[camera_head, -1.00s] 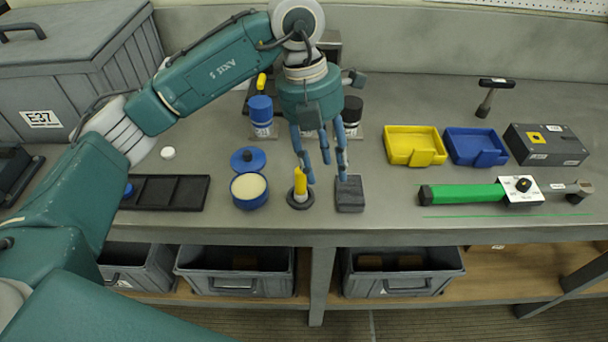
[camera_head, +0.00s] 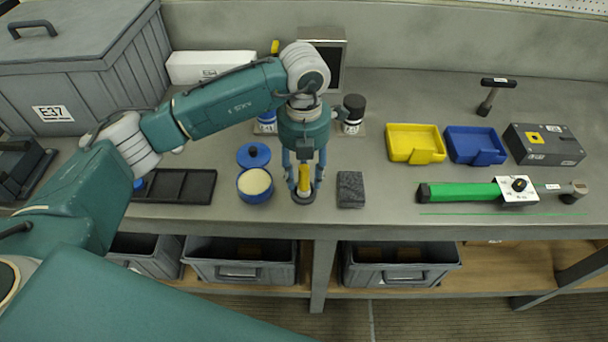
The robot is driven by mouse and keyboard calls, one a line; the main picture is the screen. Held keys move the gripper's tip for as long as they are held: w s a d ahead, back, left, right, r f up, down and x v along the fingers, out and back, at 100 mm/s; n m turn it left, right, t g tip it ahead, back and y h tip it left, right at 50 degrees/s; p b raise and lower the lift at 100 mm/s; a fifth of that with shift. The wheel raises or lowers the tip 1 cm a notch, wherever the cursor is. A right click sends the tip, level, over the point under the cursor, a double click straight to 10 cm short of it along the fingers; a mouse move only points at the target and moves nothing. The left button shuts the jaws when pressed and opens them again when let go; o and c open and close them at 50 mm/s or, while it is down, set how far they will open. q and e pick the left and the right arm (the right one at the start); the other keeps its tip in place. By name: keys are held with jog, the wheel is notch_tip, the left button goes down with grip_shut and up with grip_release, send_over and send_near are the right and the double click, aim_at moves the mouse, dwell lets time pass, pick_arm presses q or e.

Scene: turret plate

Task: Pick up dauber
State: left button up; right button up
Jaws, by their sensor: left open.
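The dauber (camera_head: 304,181) looks like a short yellow handle standing upright on a dark round base on the bench near its front edge. My left gripper (camera_head: 303,188) points down directly over it. Its open blue fingers stand on both sides of the yellow handle, with gaps still visible. The top of the handle is partly hidden by the gripper's palm and fingers. My right gripper is not in view.
A blue pot (camera_head: 255,185) of pale paste stands close left, its lid (camera_head: 253,155) behind. A dark grey block (camera_head: 350,189) lies close right. Yellow (camera_head: 414,143) and blue (camera_head: 475,145) trays and a green-handled tool (camera_head: 463,192) lie farther right.

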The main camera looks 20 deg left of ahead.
pick_arm(q)
jog(key=shift+f, duration=0.45)
jog(key=shift+c, duration=0.5)
grip_shut()
notch_tip(320, 180, up, 11)
jog(key=b, duration=0.3)
jog(key=shift+w+b, duration=0.1)
jog(key=shift+b, duration=0.2)
notch_tip(320, 180, up, 9)
